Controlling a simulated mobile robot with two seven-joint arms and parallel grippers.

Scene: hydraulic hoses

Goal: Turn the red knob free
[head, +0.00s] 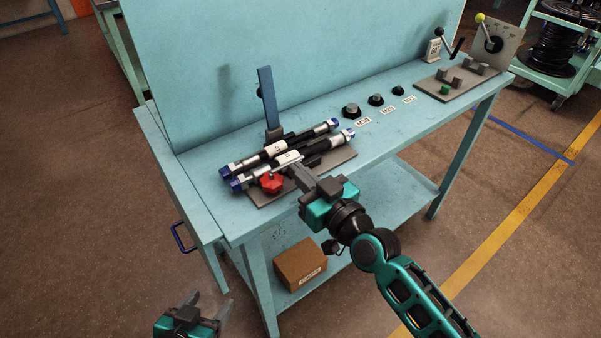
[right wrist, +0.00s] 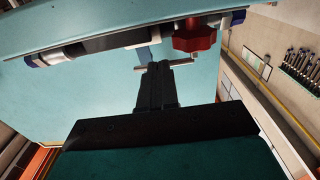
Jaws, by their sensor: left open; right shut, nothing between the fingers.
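The red knob (head: 271,182) sits at the front of a grey plate (head: 338,157) on the workbench, below the hose fittings. It also shows at the top right of the right wrist view (right wrist: 194,37). Two black hoses with labels and blue-capped metal ends (head: 285,156) lie side by side above the plate. My right gripper (head: 286,164) is shut and empty, its tips close to the knob on its right; I cannot tell whether they touch a thin metal bar there. My left gripper (head: 208,300) is open and empty, low in front of the bench.
A blue upright lever (head: 267,97) stands behind the hoses. Labelled caps (head: 376,100) and a grey plate with a green knob and a lever panel (head: 496,48) are on the right. A cardboard box (head: 300,264) is on the lower shelf. The bench's middle front is clear.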

